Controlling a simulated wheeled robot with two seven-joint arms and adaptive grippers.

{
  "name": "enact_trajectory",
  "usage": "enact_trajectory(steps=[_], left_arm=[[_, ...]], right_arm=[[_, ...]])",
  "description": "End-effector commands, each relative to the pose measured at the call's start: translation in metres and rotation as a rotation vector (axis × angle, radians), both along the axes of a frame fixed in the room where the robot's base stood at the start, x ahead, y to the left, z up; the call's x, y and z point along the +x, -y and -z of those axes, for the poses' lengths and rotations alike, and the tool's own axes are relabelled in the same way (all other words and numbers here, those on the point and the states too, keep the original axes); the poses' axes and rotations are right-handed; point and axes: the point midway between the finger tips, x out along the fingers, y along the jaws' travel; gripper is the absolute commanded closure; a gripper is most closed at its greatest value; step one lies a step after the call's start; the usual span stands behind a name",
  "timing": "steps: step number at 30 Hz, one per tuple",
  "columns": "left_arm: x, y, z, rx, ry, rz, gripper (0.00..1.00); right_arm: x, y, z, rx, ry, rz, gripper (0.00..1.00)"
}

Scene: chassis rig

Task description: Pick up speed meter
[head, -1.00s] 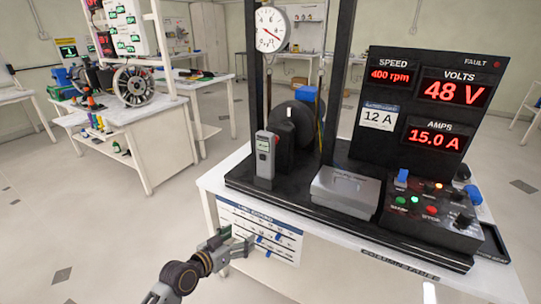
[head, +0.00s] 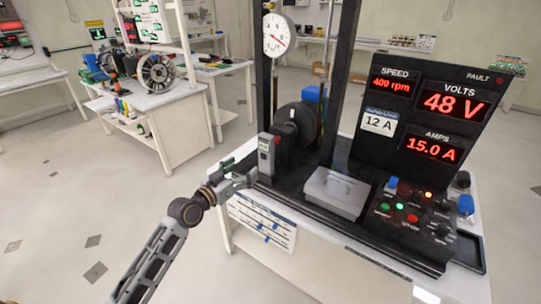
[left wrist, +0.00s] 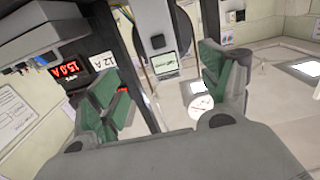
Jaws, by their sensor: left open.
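The speed meter, a slim grey handheld device with a small screen (head: 266,157), stands upright on the black rig base, left of the black wheel. In the left wrist view, which is upside down, the meter (left wrist: 150,18) shows beyond the fingers, roughly in line with the gap between them. My left gripper (head: 236,174) is open and empty, just left of the meter at the table's left edge. Its green-padded fingers (left wrist: 165,85) are spread wide in the wrist view. Whether they touch the meter cannot be told. My right gripper is not in view.
The rig has two dark posts, a hanging dial (head: 278,35), a grey lidded box (head: 335,193) right of the meter, and a display panel (head: 435,105) with control knobs in front. Another bench (head: 165,105) stands back left. Open floor lies left of the rig table.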

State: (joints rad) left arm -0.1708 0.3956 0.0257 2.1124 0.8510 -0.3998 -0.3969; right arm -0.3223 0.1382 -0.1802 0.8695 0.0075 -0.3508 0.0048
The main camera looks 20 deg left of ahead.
Motion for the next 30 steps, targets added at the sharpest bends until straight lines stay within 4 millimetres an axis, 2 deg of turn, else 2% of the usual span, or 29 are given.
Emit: enact_trajectory(steps=[1,6,20,30], left_arm=[[0.002,-0.002,-0.01,0.001,0.01,-0.002,0.21],[0.005,-0.005,-0.022,-0.001,0.028,-0.005,0.21],[0.007,-0.005,-0.022,-0.001,0.03,-0.006,0.21],[0.026,0.002,-0.022,-0.003,0.031,-0.006,0.21]], right_arm=[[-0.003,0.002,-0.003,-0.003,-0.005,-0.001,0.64],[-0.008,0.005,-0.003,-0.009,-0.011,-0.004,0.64],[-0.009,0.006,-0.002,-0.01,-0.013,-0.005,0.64],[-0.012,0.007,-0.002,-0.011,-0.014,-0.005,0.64]])
